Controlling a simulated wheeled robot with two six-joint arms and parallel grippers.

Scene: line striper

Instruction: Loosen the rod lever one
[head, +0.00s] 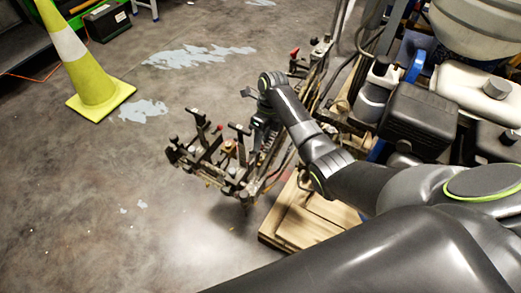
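The line striper's metal rod assembly (215,160) reaches out over the floor in the middle of the head view. It carries several dark clamps and levers. A red-tipped lever (218,128) shows on its near part and another red knob (294,53) farther back. I cannot tell which is rod lever one. My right arm comes in from the lower right and bends over the rod assembly. My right gripper (248,93) is small at its far end, beside the rods; its fingers are too unclear to tell open from shut, or any contact. My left gripper is out of view.
A wooden pallet (290,235) lies under the machine. The striper's body with a black box (421,118) and pale tank (470,92) fills the right. A yellow cone (90,80) stands at upper left. The concrete floor left of the rods is clear.

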